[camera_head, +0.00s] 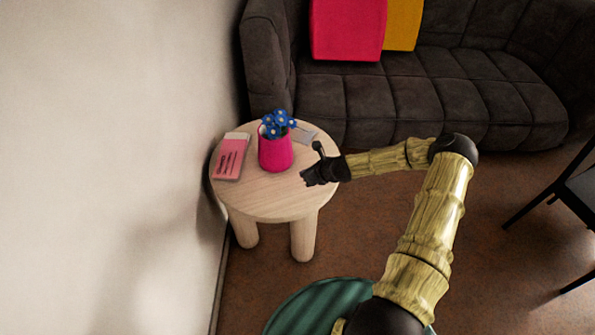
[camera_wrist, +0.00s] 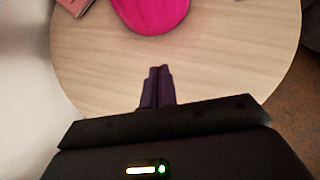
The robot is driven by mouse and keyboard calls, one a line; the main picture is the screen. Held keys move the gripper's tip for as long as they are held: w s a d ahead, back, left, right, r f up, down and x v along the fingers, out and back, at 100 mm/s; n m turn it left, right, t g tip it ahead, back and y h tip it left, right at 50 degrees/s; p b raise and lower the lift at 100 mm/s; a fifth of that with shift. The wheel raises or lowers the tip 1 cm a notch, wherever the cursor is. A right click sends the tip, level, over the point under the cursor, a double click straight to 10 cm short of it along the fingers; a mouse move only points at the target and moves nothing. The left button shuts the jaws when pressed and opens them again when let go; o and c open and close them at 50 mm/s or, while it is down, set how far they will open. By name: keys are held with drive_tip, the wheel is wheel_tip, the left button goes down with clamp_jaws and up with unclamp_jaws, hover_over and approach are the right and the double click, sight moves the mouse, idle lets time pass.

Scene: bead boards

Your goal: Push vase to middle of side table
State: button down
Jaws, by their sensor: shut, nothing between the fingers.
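A magenta vase (camera_head: 275,155) with blue flowers (camera_head: 277,123) stands upright on a round, light wooden side table (camera_head: 275,200). It stands near the middle of the top. My gripper (camera_head: 306,178) is over the right part of the table, to the right of the vase and apart from it. In the wrist view, the fingers of my gripper (camera_wrist: 158,72) are closed together with nothing between them. The lower part of the vase (camera_wrist: 152,14) shows beyond the fingertips at the top edge, with a gap of bare wood (camera_wrist: 100,60) between.
A pink box or book (camera_head: 231,158) lies on the table's left side. The wall (camera_head: 120,150) is close on the left, a dark sofa (camera_head: 430,95) behind. The front of the tabletop is clear.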

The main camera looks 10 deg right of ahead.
drive_tip(key=v, duration=0.5)
drive_tip(key=shift+a+r, duration=0.15)
drive_tip(key=shift+a, duration=0.15)
drive_tip(key=s+a+r+n+g+h, duration=0.1)
drive_tip(key=s+a+r+n+g, duration=0.2)
drive_tip(key=n, duration=0.4)
drive_tip(key=s+a+r+n+g, duration=0.1)
drive_tip(key=s+a+r+n, duration=0.1)
drive_tip(key=s+r+n, duration=0.35)
drive_tip(key=s+r+n+g+h, duration=0.1)
drive_tip(key=s+r+n+h, duration=0.3)
drive_tip(key=s+r+n, duration=1.25)
drive_tip(key=w+p+v, duration=0.2)
drive_tip(key=p+v, duration=1.4)
drive_tip(key=p, duration=0.2)
drive_tip(key=shift+w+d+r, duration=0.25)
drive_tip(key=shift+d+r, duration=0.15)
drive_tip(key=shift+d, duration=0.05)
